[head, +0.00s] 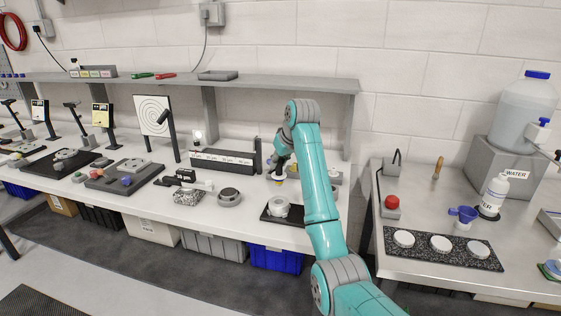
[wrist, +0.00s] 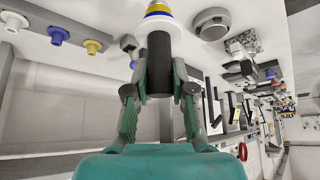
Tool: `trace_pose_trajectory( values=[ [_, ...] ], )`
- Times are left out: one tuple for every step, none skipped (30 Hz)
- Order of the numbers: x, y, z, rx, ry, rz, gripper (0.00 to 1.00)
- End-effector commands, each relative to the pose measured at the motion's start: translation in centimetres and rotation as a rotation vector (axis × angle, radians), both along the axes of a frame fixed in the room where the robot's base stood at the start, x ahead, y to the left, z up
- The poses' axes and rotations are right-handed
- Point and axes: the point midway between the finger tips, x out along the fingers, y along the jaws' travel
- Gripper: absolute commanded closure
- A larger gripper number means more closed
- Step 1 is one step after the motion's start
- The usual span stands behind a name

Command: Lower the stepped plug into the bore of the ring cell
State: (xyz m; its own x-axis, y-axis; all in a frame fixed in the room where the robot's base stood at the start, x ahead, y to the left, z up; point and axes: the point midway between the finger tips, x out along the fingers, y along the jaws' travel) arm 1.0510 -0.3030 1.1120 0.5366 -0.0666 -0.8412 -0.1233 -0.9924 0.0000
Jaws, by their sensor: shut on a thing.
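My gripper (head: 279,167) is shut on the stepped plug (head: 280,181), which hangs tip down above the bench. In the wrist view my gripper's fingers (wrist: 160,88) close on the plug's dark shaft; its white flange and yellow and blue steps (wrist: 157,12) show beyond, cut by the top edge. The ring cell (head: 279,205), a pale ring on a black plate (head: 268,214), stands on the bench below the plug in the head view. The plug is apart from it. I cannot tell whether plug and bore line up. The ring cell is not clearly visible in the wrist view.
A grey round fixture (head: 229,197) and a speckled block (head: 187,198) stand left of the plate. A long grey labelled block (head: 222,162) lies behind. White, blue and yellow plugs (wrist: 57,36) stand at the wrist view's left. A shelf (head: 250,84) runs above the bench.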

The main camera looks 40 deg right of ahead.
Motion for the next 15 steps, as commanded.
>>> trace_pose_trajectory(
  values=[
    [0.0,0.0,-0.3,0.0,0.0,0.0,1.0],
    [0.0,0.0,-0.4,0.0,0.0,0.0,1.0],
    [0.0,0.0,-0.7,0.0,0.0,0.0,1.0],
    [0.0,0.0,-0.9,0.0,0.001,0.0,1.0],
    [0.0,0.0,-1.1,0.0,0.001,0.0,1.0],
    [0.0,0.0,-1.4,0.0,0.001,0.0,1.0],
    [0.0,0.0,-1.6,0.0,0.001,0.0,1.0],
    [0.0,0.0,-1.8,0.0,0.001,0.0,1.0],
    [0.0,0.0,-2.2,0.0,0.001,0.0,1.0],
    [0.0,0.0,-2.4,0.0,0.001,0.0,1.0],
    [0.0,0.0,-2.7,0.0,0.001,0.0,1.0],
    [0.0,0.0,-3.1,0.0,0.001,0.0,1.0],
    [0.0,0.0,-3.3,0.0,0.001,0.0,1.0],
    [-0.1,0.0,-3.6,0.0,0.001,0.0,1.0],
    [-0.1,0.0,-3.9,0.0,0.001,0.0,1.0]
  ],
)
